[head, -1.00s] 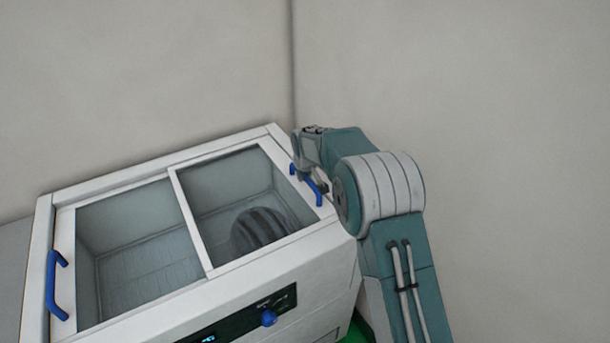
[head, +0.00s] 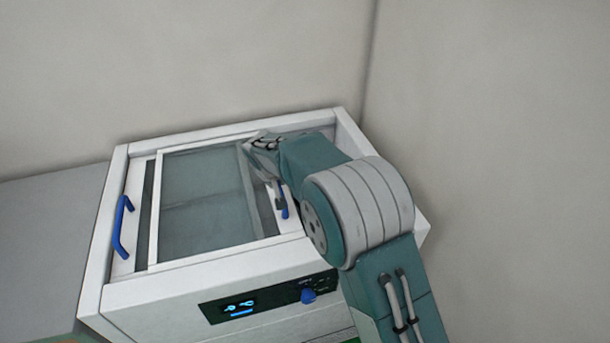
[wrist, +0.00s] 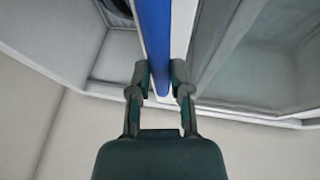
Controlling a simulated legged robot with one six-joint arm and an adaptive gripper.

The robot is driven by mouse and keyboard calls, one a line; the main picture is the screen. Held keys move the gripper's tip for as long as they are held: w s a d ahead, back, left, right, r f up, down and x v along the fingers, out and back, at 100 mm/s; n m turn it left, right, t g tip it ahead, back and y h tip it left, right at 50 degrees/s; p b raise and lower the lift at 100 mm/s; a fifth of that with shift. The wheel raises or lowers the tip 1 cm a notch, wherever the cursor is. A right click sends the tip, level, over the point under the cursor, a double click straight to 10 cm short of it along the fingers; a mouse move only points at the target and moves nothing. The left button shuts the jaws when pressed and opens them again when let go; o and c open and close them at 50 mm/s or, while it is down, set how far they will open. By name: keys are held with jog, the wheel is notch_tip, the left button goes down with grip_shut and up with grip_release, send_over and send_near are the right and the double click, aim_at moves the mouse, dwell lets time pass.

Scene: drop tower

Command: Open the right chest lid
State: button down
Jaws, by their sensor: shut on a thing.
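The white chest (head: 160,285) stands against the wall in the head view. Its right lid (head: 252,190), a glass pane with a pale frame, lies slid leftward over the left half. The lid's blue handle (head: 284,206) is partly hidden behind my gripper (head: 279,196). In the wrist view my gripper (wrist: 160,78) is shut on the blue handle (wrist: 156,35), one finger on each side. Beside the handle in that view is the uncovered interior (wrist: 120,45), with part of a dark round thing (wrist: 118,8). In the head view my arm hides most of the right half.
The left lid's blue handle (head: 122,228) is near the chest's left edge. The front panel has a lit display (head: 240,305) and a blue knob (head: 308,296). A grey surface (head: 45,235) lies left of the chest. Walls stand close behind and to the right.

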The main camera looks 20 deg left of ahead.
jog(key=shift+s+a+f, duration=0.1)
jog(key=shift+s+a, duration=0.6)
jog(key=shift+a, duration=0.25)
jog(key=shift+s+a+f, duration=0.1)
jog(key=shift+s+a, duration=0.6)
jog(key=shift+a, duration=0.25)
jog(key=c, duration=0.6)
grip_release()
jog(key=shift+r, duration=0.1)
jog(key=shift+s+r, duration=0.1)
jog(key=shift+r, duration=0.4)
jog(key=v, duration=1)
jog(key=shift+s+r, duration=0.2)
jog(key=shift+r, duration=0.15)
